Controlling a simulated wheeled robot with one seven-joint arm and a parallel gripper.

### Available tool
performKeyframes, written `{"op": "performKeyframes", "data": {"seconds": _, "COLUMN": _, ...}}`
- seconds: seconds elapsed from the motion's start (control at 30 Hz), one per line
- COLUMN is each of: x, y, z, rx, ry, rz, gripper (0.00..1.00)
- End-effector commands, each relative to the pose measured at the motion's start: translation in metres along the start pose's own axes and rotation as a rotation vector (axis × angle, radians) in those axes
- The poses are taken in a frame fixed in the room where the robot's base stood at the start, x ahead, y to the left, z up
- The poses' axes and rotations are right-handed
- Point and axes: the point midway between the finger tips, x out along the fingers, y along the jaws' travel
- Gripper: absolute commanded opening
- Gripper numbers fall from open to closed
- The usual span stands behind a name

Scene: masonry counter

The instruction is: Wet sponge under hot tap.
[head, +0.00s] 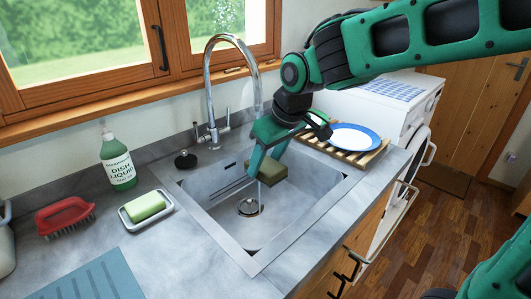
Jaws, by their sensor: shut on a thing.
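My gripper (262,164) is over the sink basin (228,226), shut on the dark olive-green sponge (284,187). The sponge is held inside the basin area, above its floor. The chrome tap (208,85) stands at the back of the sink, and its curved spout ends just above my gripper. I cannot tell whether the water is hot or whether the stream touches the sponge.
A green dish liquid bottle (118,162), a soap dish (137,218) with green soap (145,207) and a red brush (65,217) stand on the counter left of the sink. A black plug (185,160) sits behind it. A blue-rimmed plate (354,138) lies on a wooden rack (372,157) at right.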

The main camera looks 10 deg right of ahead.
Motion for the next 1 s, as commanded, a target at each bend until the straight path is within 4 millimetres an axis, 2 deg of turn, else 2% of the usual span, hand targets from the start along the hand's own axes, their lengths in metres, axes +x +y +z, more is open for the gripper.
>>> {"op": "performKeyframes", "data": {"seconds": 0.17, "x": -0.004, "y": -0.002, "z": 0.001, "rx": 0.000, "ry": 0.001, "rz": 0.000, "gripper": 0.32}}
{"op": "performKeyframes", "data": {"seconds": 0.8, "x": -0.046, "y": -0.032, "z": 0.015, "rx": 0.000, "ry": 0.002, "rz": 0.000, "gripper": 0.32}}
{"op": "performKeyframes", "data": {"seconds": 1.0, "x": -0.051, "y": -0.036, "z": 0.017, "rx": 0.000, "ry": 0.000, "rz": 0.000, "gripper": 0.32}}
